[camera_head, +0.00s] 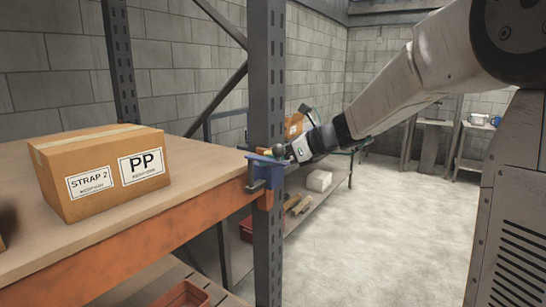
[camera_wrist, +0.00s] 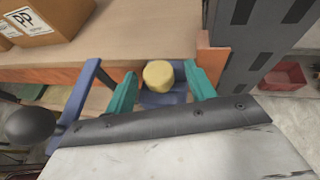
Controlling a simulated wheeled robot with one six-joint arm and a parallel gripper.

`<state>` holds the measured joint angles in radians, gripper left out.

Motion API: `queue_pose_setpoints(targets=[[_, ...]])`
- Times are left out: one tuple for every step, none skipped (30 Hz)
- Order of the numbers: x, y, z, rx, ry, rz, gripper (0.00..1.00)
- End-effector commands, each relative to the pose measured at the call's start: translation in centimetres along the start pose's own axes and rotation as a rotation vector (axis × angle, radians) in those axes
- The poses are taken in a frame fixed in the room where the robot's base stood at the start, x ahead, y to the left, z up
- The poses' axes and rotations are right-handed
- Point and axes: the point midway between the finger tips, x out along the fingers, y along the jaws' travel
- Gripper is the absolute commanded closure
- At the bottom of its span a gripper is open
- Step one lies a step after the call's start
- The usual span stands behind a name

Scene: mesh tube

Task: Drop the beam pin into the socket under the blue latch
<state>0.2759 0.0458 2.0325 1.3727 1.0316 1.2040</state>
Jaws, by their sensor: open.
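A yellow round-topped piece, seemingly the beam pin's head (camera_wrist: 158,75), shows in the wrist view between the teal fingers of my gripper (camera_wrist: 161,80). The fingers are open, with a gap on each side of it. Blue parts lie below and around the yellow piece, and a blue bar, seemingly the latch (camera_wrist: 82,98), stands left of the left finger. In the head view my gripper (camera_head: 283,153) is at the rack's corner post, close to the blue bracket (camera_head: 265,160). The socket is hidden or too small to tell.
A cardboard box (camera_head: 100,170) sits on the wooden shelf (camera_head: 190,155) to the left. The dark upright post (camera_head: 267,90) is close beside my gripper. A dark round knob (camera_wrist: 28,125) is at the wrist view's left. The floor on the right (camera_head: 390,220) is clear.

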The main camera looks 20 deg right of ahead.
Motion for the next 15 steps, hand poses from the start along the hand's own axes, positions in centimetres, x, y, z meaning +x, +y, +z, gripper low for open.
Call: queue_pose_setpoints(targets=[[-0.6, -0.1, 0.0, 0.000, -0.001, -0.003, 0.45], [-1.1, -0.1, 0.0, 0.000, -0.001, -0.003, 0.45], [-1.7, -0.1, 0.0, -0.001, -0.001, -0.004, 0.45], [-2.2, -0.1, 0.0, -0.001, 0.000, -0.004, 0.45], [-2.8, -0.1, 0.0, -0.001, 0.000, -0.005, 0.45], [-3.5, -0.1, 0.1, -0.001, -0.001, -0.005, 0.45], [-4.0, -0.1, 0.0, 0.000, -0.001, -0.005, 0.45], [-4.6, -0.1, 0.0, 0.000, -0.001, -0.005, 0.45], [-5.2, -0.1, 0.0, 0.000, 0.000, -0.004, 0.45], [-5.6, -0.1, 0.0, 0.000, 0.000, -0.005, 0.45], [-6.0, -0.1, 0.0, 0.000, -0.001, -0.004, 0.45], [-6.5, -0.1, 0.0, 0.000, -0.001, -0.003, 0.45], [-6.7, -0.1, 0.0, 0.000, -0.001, -0.003, 0.45], [-7.0, -0.1, 0.0, 0.000, 0.000, -0.003, 0.45], [-7.2, -0.1, 0.0, 0.000, 0.000, -0.002, 0.45]])
